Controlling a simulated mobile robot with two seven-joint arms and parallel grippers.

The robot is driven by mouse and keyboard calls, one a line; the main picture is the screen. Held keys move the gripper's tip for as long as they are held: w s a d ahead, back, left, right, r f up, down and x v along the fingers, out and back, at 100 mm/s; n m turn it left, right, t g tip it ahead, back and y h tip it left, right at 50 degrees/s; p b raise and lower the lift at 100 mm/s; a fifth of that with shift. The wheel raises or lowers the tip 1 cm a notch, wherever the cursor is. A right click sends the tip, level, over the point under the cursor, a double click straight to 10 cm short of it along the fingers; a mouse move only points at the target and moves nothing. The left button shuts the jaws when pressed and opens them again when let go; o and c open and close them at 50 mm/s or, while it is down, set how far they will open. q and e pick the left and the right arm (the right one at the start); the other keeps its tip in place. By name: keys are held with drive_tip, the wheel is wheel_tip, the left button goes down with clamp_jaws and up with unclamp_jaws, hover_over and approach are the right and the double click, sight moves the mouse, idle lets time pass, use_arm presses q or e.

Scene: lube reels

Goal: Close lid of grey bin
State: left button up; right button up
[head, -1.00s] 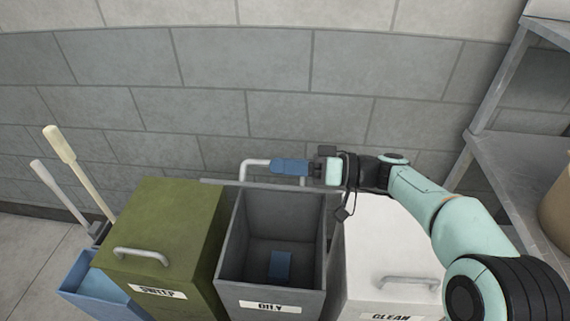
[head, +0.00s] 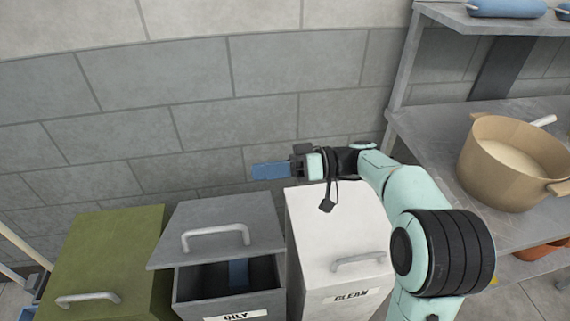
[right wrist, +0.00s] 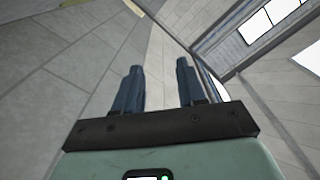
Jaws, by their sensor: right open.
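The grey bin (head: 187,283), labelled OILY, stands between the green and white bins. The front of the opening is uncovered and shows a blue item (head: 238,272) inside. My right gripper (head: 256,171) is in the air, above and behind the lid in the head view, apart from the handle. Its blue fingers (right wrist: 155,88) are open with nothing between them in the right wrist view. My left gripper is not in view.
A green bin (head: 110,250) stands at left and a white CLEAN bin (head: 335,225) at right, both closed. A grey metal shelf (head: 430,135) at right holds a tan pot (head: 505,165). The block wall (head: 230,95) is close behind the bins.

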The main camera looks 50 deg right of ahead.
drive_tip(key=shift+v, duration=2.15)
drive_tip(key=shift+a+f, duration=0.1)
